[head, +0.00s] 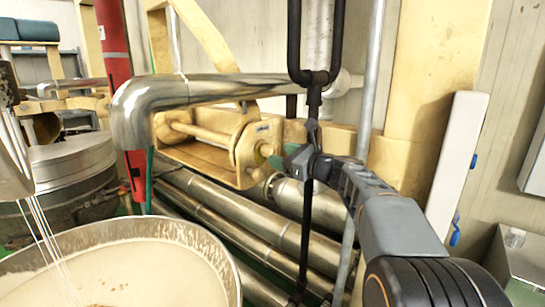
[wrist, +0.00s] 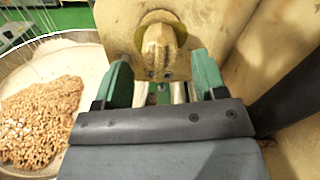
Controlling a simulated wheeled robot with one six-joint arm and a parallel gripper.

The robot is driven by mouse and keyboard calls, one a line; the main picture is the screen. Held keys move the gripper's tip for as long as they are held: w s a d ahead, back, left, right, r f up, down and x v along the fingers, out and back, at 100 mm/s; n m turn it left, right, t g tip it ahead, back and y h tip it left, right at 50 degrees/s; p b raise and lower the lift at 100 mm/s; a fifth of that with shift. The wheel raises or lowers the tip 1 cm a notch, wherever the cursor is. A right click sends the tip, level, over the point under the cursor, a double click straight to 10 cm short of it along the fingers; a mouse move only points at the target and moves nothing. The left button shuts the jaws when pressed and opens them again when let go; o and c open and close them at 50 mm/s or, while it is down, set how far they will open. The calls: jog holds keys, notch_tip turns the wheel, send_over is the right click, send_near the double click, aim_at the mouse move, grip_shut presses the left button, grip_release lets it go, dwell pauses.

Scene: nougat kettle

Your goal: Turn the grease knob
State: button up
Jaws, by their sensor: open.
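The grease knob (wrist: 160,43) is a cream, ridged knob in front of a yellowish ring in the wrist view. It sits at the top middle of that view, on a cream housing. In the head view the knob (head: 265,150) is small, on the right end of the cream housing. My gripper (wrist: 163,76) is open, with one green finger on each side, below and around the line of the knob. Nothing is held between the fingers. In the head view my gripper (head: 284,160) is just right of the knob; whether a finger touches it I cannot tell.
A kettle (head: 222,249) with pale contents stands at lower left. A chrome pipe (head: 215,88) runs above the housing (head: 205,160). A black upright bar (head: 308,220) stands close to my arm. Several steel pipes (head: 235,215) lie below. A cream column (head: 425,100) rises at right.

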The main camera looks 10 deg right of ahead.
jog(key=b+v, duration=0.1)
jog(key=v, duration=0.8)
dwell(0.3)
jog(key=s+a+f+n+g+h, duration=0.1)
jog(key=s+f+n+g+h, duration=0.2)
jog(key=f+n, duration=0.45)
jog(key=s+a+f+n+g+h, duration=0.1)
jog(key=s+f+n+g+h, duration=0.2)
jog(key=f, duration=0.7)
jog(key=s+a+f+n+g+h, duration=0.2)
jog(key=s+a+f+n, duration=0.1)
jog(key=s+n, duration=0.4)
jog(key=s+a+f+n+g+h+p, duration=0.1)
jog(key=s+a+f+n+g+h, duration=0.1)
jog(key=s+f+n, duration=0.4)
jog(key=shift+s+a+n+g+h, duration=0.3)
jog(key=shift+s+a+n+g, duration=0.3)
jog(key=shift+n, duration=0.65)
jog(key=shift+a, duration=0.15)
jog(key=shift+c, duration=0.2)
